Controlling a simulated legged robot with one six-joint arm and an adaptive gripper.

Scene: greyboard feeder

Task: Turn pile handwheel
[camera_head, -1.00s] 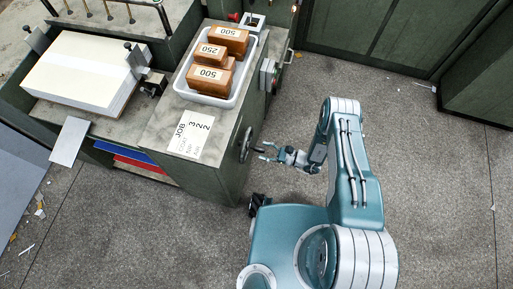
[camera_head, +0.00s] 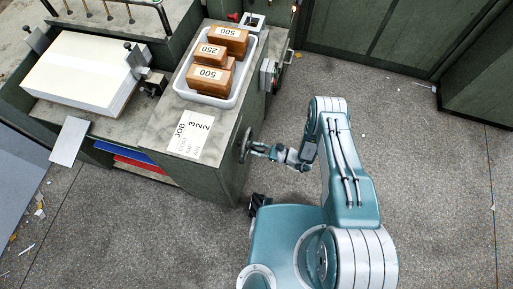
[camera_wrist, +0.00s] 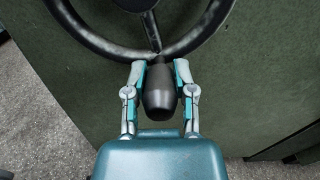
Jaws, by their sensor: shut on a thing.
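The pile handwheel (camera_head: 244,146) is a dark spoked wheel on the green side panel of the feeder in the head view. In the wrist view the handwheel rim (camera_wrist: 100,45) and spokes fill the top, and its dark knob handle (camera_wrist: 159,90) projects toward me from the lower rim. My gripper (camera_wrist: 158,75) is shut on the knob handle, one finger on each side. In the head view my gripper (camera_head: 258,148) is at the wheel, too small there to show its fingers clearly.
On the feeder top stand a white tray (camera_head: 238,96) of brown blocks, a job card (camera_head: 190,136) and a stack of board (camera_head: 85,68). A control box (camera_head: 268,74) sits on the panel above the wheel.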

